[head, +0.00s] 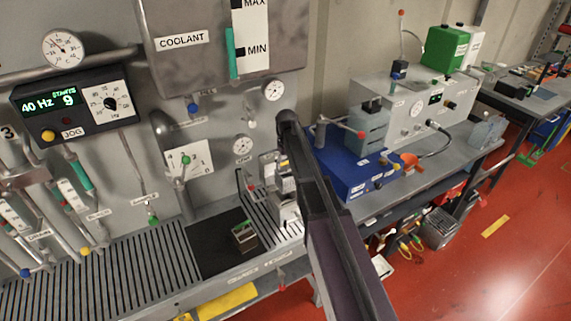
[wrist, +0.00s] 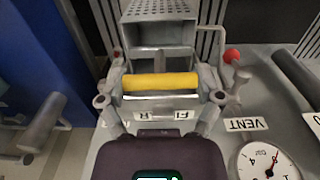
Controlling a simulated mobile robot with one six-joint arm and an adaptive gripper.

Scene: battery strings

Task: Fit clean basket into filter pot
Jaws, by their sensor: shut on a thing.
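In the wrist view my gripper (wrist: 161,88) is shut on the yellow handle bar of a grey metal basket (wrist: 160,12) with a perforated face. A partly covered label starting "FI" (wrist: 161,115) lies behind the handle in the wrist view. The filter pot is not clearly seen, and I cannot tell whether the basket touches it.
A small metal box with a green top (head: 244,236) stands on a black mat (head: 212,258) left of my gripper. The VENT gauge (wrist: 267,162) and a red-knobbed valve (wrist: 232,56) are close by. A blue unit (head: 345,172) stands to the right.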

